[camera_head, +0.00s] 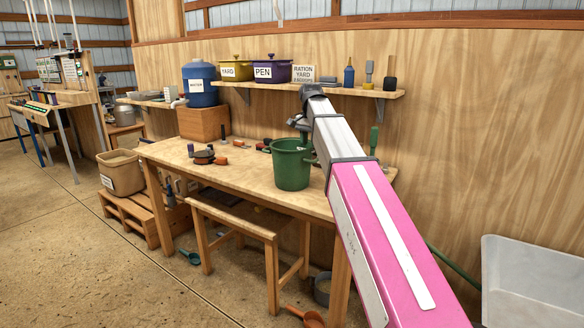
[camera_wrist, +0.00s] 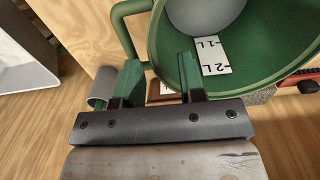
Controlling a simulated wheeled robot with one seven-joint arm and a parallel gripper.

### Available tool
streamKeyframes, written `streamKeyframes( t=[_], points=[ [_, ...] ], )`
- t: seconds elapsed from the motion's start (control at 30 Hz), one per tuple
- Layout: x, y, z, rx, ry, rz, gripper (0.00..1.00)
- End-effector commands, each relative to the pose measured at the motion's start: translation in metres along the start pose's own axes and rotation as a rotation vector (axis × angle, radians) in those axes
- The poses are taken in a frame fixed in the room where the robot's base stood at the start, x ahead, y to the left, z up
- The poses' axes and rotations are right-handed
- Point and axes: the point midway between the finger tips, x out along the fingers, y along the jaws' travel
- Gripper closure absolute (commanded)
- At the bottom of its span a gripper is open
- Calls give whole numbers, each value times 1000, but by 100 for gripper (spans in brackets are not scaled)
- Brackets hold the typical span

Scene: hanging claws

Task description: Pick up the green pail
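The green pail (camera_head: 291,168) stands upright on the wooden workbench, near its right end. In the wrist view the pail (camera_wrist: 235,82) fills the upper right, with its open mouth, a grey rounded shape inside and a white measuring label. A green loop at its left side looks like a handle (camera_wrist: 120,28). My gripper (camera_wrist: 157,80) is open, its two fingers apart at the pail's near rim. The right finger overlaps the pail's inside and the left finger is outside it. I cannot tell whether either touches. In the head view the fingertips are hidden.
The workbench (camera_head: 235,175) holds small tools (camera_head: 205,157) left of the pail. A shelf (camera_head: 350,91) above carries a yellow bin (camera_head: 235,70), a purple bin (camera_head: 270,72) and bottles. A stool (camera_head: 235,222) stands in front. A white tub (camera_head: 530,280) is at right.

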Motion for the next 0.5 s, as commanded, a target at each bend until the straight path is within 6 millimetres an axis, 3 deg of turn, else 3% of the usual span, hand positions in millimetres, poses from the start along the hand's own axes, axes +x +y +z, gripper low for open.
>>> streamKeyframes(
  t=[0.23,0.47,0.5],
  points=[
    [34,2,2,0,-1,1,63],
    [36,1,1,0,0,0,63],
    [36,1,1,0,0,0,70]
  ],
)
